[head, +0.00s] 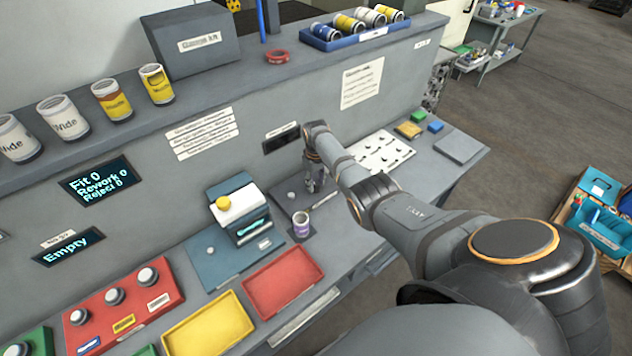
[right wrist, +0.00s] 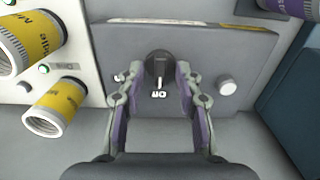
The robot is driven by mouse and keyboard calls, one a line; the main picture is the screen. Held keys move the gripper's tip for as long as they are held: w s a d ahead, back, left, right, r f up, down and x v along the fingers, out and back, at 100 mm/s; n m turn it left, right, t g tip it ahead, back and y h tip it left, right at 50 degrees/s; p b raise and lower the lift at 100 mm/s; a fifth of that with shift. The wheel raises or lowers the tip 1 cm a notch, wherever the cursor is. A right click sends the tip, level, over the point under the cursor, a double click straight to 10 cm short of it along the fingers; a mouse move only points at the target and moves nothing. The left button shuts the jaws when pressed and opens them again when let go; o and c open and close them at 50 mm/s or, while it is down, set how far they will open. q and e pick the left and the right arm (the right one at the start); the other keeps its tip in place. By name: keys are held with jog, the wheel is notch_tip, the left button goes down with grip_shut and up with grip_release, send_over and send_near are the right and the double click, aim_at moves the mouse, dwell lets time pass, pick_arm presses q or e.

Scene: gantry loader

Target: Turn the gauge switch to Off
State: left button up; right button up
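The gauge switch is a dark knob (right wrist: 158,68) on a grey panel (right wrist: 215,48) in the right wrist view. In the head view, the right gripper (head: 315,182) is low over the grey gauge panel (head: 293,196), and the knob is hidden there. My left gripper is not in view.
A purple can (head: 301,223) stands at the panel's near edge. A blue-grey machine with a yellow button (head: 223,203) is left of it. Yellow-labelled cans (right wrist: 55,105) are beside the panel in the wrist view. A red tray (head: 283,282) lies nearer.

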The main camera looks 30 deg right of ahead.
aim_at(316, 185)
jog(key=shift+r, duration=0.1)
notch_tip(316, 185, up, 12)
dwell(0.7)
